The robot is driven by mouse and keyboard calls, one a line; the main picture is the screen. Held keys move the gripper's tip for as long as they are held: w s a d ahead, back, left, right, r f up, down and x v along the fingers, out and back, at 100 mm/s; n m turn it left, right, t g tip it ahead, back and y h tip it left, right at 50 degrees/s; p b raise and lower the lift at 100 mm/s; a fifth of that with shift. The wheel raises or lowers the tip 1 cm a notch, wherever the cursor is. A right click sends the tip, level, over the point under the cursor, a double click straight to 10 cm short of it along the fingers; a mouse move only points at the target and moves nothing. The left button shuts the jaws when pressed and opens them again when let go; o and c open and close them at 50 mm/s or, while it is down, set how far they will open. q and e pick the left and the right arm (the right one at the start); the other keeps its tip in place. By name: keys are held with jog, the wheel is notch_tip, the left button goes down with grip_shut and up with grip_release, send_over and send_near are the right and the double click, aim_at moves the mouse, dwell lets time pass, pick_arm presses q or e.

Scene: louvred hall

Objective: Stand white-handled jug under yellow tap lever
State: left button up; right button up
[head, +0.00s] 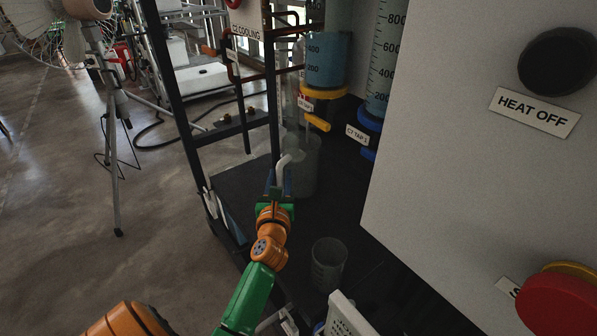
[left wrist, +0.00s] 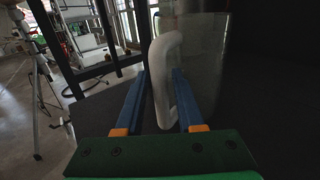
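The white-handled jug (head: 306,176), a clear grey vessel, stands upright on the dark bench below the yellow tap lever (head: 317,121). Its white handle (head: 284,168) faces left toward my left gripper (head: 275,190). In the left wrist view the handle (left wrist: 160,75) lies between the two blue fingers of my left gripper (left wrist: 159,80). The fingers are apart, with a gap visible between the left finger and the handle. The clear jug body (left wrist: 205,60) is just beyond. The yellow lever is on a blue-filled graduated cylinder (head: 328,62). My right gripper is not in view.
Another grey beaker (head: 328,262) stands nearer on the bench. A second graduated cylinder with a blue base (head: 372,122) is to the right. A large pale panel (head: 440,150) bounds the right side. A black frame post (head: 180,110) rises at the left.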

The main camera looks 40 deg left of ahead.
pick_arm(q)
jog(key=shift+s, duration=0.1)
grip_shut()
jog(key=shift+d, duration=0.1)
dwell(1.1)
